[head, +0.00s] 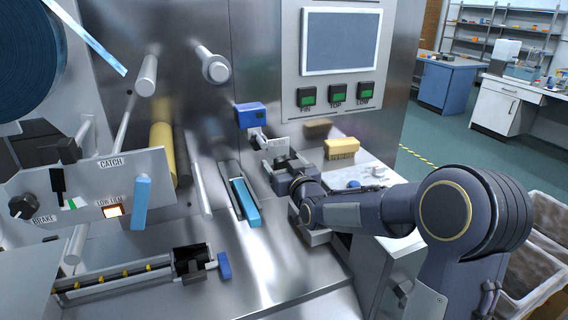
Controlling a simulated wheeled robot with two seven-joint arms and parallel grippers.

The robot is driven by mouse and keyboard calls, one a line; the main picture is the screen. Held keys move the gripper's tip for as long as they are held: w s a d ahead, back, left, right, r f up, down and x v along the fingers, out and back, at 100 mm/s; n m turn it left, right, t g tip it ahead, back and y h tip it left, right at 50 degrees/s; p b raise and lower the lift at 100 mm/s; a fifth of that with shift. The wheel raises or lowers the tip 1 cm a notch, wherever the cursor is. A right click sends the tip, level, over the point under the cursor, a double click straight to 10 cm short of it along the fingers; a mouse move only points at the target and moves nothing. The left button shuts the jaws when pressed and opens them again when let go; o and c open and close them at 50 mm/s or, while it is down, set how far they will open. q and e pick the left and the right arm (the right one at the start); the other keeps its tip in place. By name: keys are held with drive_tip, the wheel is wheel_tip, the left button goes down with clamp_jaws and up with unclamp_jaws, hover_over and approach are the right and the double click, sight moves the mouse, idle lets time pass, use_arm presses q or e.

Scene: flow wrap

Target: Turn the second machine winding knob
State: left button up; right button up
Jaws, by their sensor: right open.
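My right arm comes in from the right, and its gripper (281,172) is at the machine's front, just below a small white plate (279,142) with lettering too small to read surely. The gripper is open. The winding knob itself is not clearly visible; the gripper and wrist cover the area below the plate, and I cannot tell whether the fingers are around a knob or touching one. A black round knob (22,206) sits on the left panel, beside the word BRAKE. My left gripper is out of view.
A screen (341,42) with green buttons is above. Open steel deck (265,270) lies below.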

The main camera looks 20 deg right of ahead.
drive_tip(key=shift+c, duration=0.2)
drive_tip(key=c, duration=0.9)
drive_tip(key=shift+f+m+b, duration=0.1)
drive_tip(key=shift+m+b, duration=0.3)
drive_tip(key=shift+b, duration=0.3)
drive_tip(key=shift+c, duration=0.2)
drive_tip(key=m+b, duration=0.4)
drive_tip(key=b, duration=0.1)
drive_tip(key=m+b, duration=0.4)
drive_tip(key=b, duration=0.2)
drive_tip(key=shift+d+f, duration=0.15)
drive_tip(key=shift+d, duration=0.05)
drive_tip(key=m+b, duration=0.2)
drive_tip(key=shift+m, duration=0.4)
drive_tip(key=m+b, duration=0.2)
drive_tip(key=m, duration=0.1)
drive_tip(key=shift+d+m, duration=0.1)
drive_tip(key=shift+m, duration=0.2)
drive_tip(key=m+b, duration=0.1)
drive_tip(key=m, duration=0.2)
drive_tip(key=shift+f, duration=0.1)
drive_tip(key=shift+m+b, duration=0.5)
drive_tip(key=shift+m, duration=1.3)
